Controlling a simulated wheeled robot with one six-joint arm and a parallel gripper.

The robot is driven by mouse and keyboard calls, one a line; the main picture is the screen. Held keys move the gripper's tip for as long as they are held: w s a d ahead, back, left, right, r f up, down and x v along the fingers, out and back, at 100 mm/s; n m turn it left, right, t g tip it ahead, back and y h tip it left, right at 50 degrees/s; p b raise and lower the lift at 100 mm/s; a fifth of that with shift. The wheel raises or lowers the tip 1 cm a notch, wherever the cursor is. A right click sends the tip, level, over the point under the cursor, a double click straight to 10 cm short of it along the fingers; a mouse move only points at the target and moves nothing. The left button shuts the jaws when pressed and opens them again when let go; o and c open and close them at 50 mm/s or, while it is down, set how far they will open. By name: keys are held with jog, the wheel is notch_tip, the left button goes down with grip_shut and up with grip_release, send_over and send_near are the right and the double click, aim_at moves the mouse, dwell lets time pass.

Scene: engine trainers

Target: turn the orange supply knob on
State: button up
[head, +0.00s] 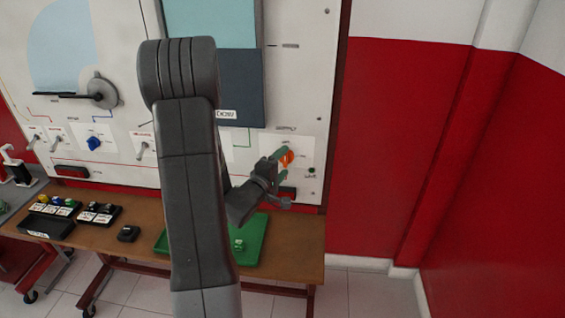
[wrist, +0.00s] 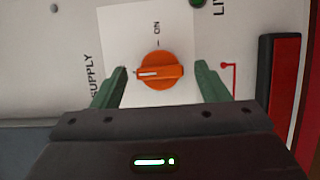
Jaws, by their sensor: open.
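The orange supply knob (head: 288,158) is on a white plate at the lower right of the panel. In the wrist view the knob (wrist: 160,72) sits between the two green fingers, with a visible gap on each side. Its white mark points left, toward the SUPPLY lettering. The ON label (wrist: 157,28) and its tick lie above the knob in that view, off the mark's line. My gripper (wrist: 161,70) is open around the knob; in the head view my gripper (head: 281,165) is at the panel, partly covering the knob.
A green lamp (head: 311,171) marked LIVE is beside the knob. A red-faced block (wrist: 283,85) is close to the right finger. Below, a wooden bench (head: 300,255) holds a green tray (head: 250,255) and black bins (head: 48,224). Red wall fills the right.

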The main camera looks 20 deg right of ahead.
jog(key=shift+w+d, duration=0.1)
jog(key=shift+w, duration=0.1)
jog(key=c, duration=1)
